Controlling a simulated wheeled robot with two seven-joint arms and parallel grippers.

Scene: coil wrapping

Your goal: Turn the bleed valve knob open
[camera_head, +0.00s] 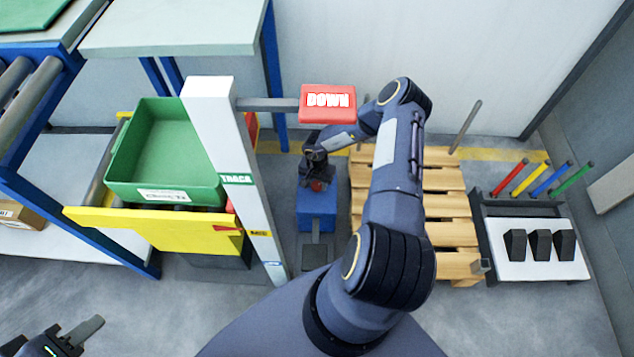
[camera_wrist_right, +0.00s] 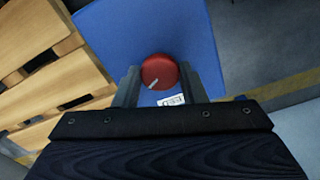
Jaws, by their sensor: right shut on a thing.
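The bleed valve knob is a round red knob with a pale pointer line. It sits on top of a blue box (camera_head: 316,212). In the right wrist view the knob (camera_wrist_right: 160,72) lies between the two fingers of my right gripper (camera_wrist_right: 161,88), which is shut on it. The pointer line runs toward the lower left of that picture. In the head view the right gripper (camera_head: 316,172) reaches down over the box and partly hides the knob (camera_head: 318,186). My left gripper (camera_head: 80,335) is at the lower left, away from the box, with its fingers partly cut off by the picture edge.
A pale post (camera_head: 222,135) with a red DOWN sign (camera_head: 328,103) stands left of the right arm. A green bin (camera_head: 160,150) rests on a yellow frame (camera_head: 150,228). A wooden pallet (camera_head: 450,208) lies right of the blue box. A rack with coloured rods (camera_head: 530,245) stands further right.

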